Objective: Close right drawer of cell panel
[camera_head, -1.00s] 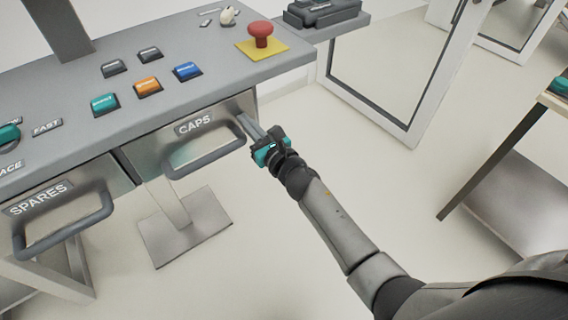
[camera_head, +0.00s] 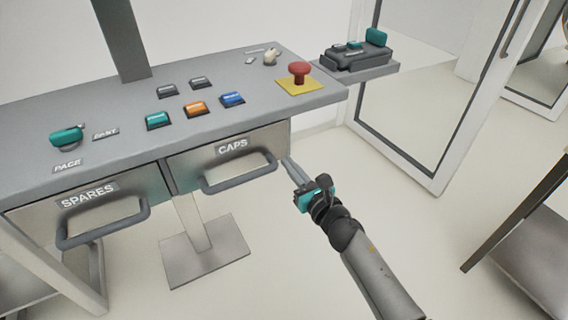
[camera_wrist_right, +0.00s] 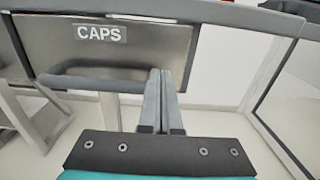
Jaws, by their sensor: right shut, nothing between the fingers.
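The cell panel (camera_head: 110,118) is a grey desk with two drawers under its top. The right drawer (camera_head: 190,166), labelled CAPS, has a metallic front and a grey bar handle (camera_head: 240,181). Its front sits under the panel's front edge and looks about flush. The left drawer, labelled SPARES (camera_head: 130,206), is beside it. My right gripper (camera_head: 288,163) is shut and empty, by the right end of the CAPS drawer. In the right wrist view its fingers (camera_wrist_right: 162,90) stand upright, together, at the right end of the handle; contact cannot be told. My left gripper is not in view.
Several buttons (camera_head: 197,108) and a red mushroom button (camera_head: 299,72) sit on the panel top. A side shelf (camera_head: 355,73) holds a dark device. A framed glass door (camera_head: 425,110) is at the right. The floor around my right arm is clear.

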